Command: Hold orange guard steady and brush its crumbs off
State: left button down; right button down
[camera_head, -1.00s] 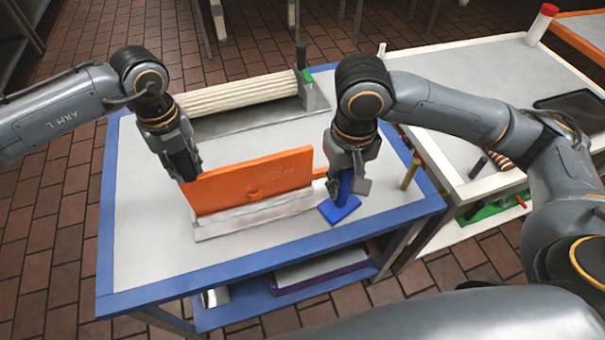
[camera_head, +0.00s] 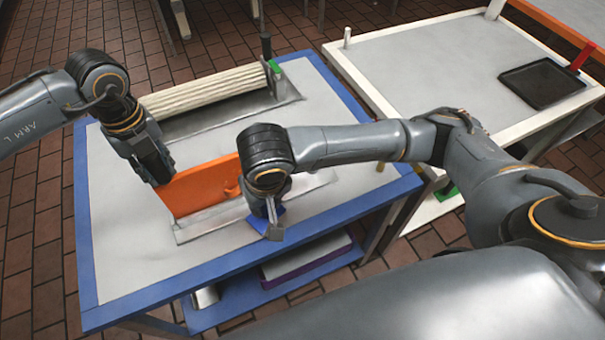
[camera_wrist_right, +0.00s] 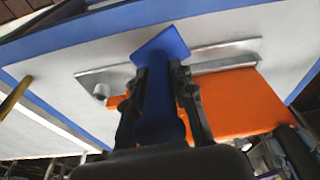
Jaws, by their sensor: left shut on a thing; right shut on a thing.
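The orange guard (camera_head: 200,187) stands upright on a grey metal base (camera_head: 213,222) on the table. My left gripper (camera_head: 163,176) is shut on the guard at its upper left corner. My right gripper (camera_head: 271,212) is shut on the handle of a blue brush (camera_head: 262,222), in front of the guard's right part, and hides some of it. In the right wrist view the brush (camera_wrist_right: 163,48) points away between the two fingers, its flat head over the metal base, with the guard (camera_wrist_right: 240,103) to the right. I cannot make out crumbs or whether the brush touches the guard.
A ribbed cream roller (camera_head: 205,90) lies behind the guard on the blue-edged table (camera_head: 110,225). A white-edged table (camera_head: 425,70) at the right carries a black tray (camera_head: 540,84). A lower shelf holds a purple-edged box (camera_head: 305,257).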

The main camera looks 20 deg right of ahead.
jog(key=s+a+f+n+t+y, duration=0.1)
jog(key=s+a+n+t+y, duration=0.15)
jog(key=a, duration=0.55)
jog(key=s+a+f+n+t+y, duration=0.1)
jog(key=s+a+f+n+t, duration=0.15)
jog(key=a, duration=0.45)
jog(key=d+f+m+t, duration=0.1)
jog(key=t, duration=0.1)
jog(key=w+d+f+m+t, duration=0.1)
jog(key=d+f+m+t, duration=0.1)
jog(key=f+t, duration=0.1)
jog(key=shift+w+d+t, duration=0.3)
jog(key=shift+w, duration=0.05)
jog(key=shift+d+r+m+t+h, duration=0.1)
jog(key=shift+d+m+t+h, duration=0.75)
jog(key=shift+d+t, duration=0.35)
jog(key=shift+w+d+r+m+t+h, duration=0.65)
jog(key=shift+w+d+r+t+h, duration=0.45)
jog(key=shift+r+t, duration=0.25)
jog(key=shift+w, duration=1)
